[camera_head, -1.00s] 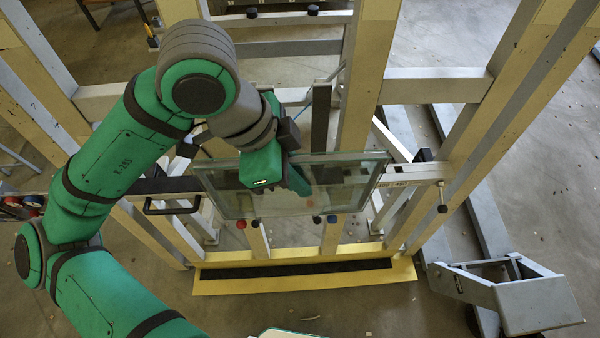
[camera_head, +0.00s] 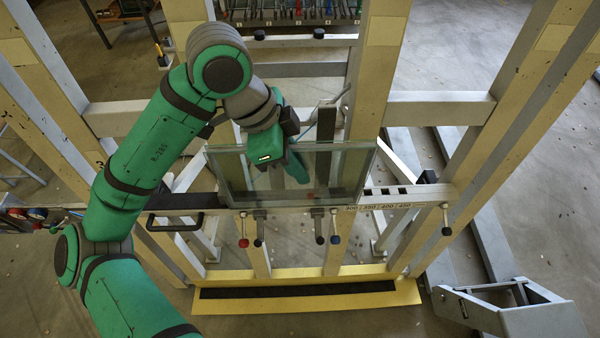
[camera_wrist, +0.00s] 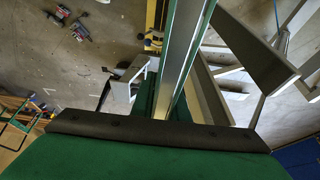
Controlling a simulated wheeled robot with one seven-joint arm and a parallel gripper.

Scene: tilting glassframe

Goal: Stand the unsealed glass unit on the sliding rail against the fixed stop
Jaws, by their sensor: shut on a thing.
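The glass unit (camera_head: 345,170) is a clear double pane with greenish edges, held upright in front of the frame in the head view. My gripper (camera_head: 297,168) is shut on it near its upper left part. Its edge, two panes with a spacer between, fills the middle of the wrist view (camera_wrist: 182,50). The sliding rail (camera_head: 395,196) runs across the frame, with scale marks to the right of the glass. The glass's lower edge appears close to the rail; I cannot tell if they touch. I cannot tell for certain which part is the fixed stop.
A black handle (camera_head: 175,222) is at the rail's left. Red, black and blue knobs hang below the rail, among them a red one (camera_head: 243,243). Tall wooden-faced posts (camera_head: 380,70) stand behind and beside the glass. A yellow base strip (camera_head: 300,300) lies below.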

